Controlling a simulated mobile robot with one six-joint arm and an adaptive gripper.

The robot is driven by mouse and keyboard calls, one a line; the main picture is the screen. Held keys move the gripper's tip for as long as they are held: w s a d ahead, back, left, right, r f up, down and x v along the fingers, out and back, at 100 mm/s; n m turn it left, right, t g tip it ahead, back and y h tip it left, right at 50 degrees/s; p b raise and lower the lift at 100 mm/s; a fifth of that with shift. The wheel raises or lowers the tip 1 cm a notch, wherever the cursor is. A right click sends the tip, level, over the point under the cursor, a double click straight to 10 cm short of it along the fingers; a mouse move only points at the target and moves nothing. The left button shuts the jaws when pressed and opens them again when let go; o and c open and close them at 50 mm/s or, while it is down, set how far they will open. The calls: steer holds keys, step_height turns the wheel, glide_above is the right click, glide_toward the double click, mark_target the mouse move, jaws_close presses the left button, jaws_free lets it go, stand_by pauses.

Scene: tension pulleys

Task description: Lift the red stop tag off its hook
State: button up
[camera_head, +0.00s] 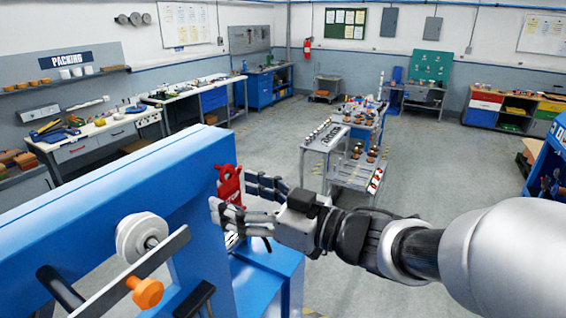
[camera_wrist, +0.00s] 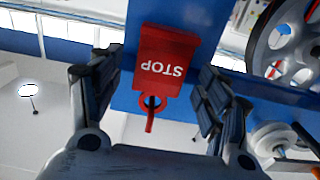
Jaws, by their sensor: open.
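The red stop tag (camera_wrist: 166,62) hangs on the blue machine frame and shows upside down in the wrist view, its STOP lettering readable. A ring and a thin red hook part (camera_wrist: 150,113) show at its lower end in that view. The tag also shows in the head view (camera_head: 229,184), partly hidden by my gripper. My gripper (camera_head: 238,198) is open at the tag. In the wrist view its fingers (camera_wrist: 160,95) stand on both sides of the tag, with gaps visible to either side. I cannot tell whether any finger touches it.
The blue machine frame (camera_head: 100,205) fills the left of the head view. A white pulley (camera_head: 142,238), a metal bar and an orange knob (camera_head: 147,292) stick out from it. A spoked wheel (camera_wrist: 288,40) is right of the fingers in the wrist view. A grey cart (camera_head: 352,180) stands beyond.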

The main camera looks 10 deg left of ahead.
steer(key=shift+w+a, duration=0.15)
steer(key=shift+a, duration=0.3)
steer(key=c, duration=1.2)
steer(key=shift+o, duration=0.2)
steer(key=shift+r, duration=0.25)
steer(key=shift+r+p, duration=0.2)
steer(key=shift+p, duration=0.25)
steer(key=shift+d, duration=0.25)
steer(key=shift+s+d+r, duration=0.1)
steer(key=shift+s+d, duration=0.15)
steer(key=shift+d, duration=0.1)
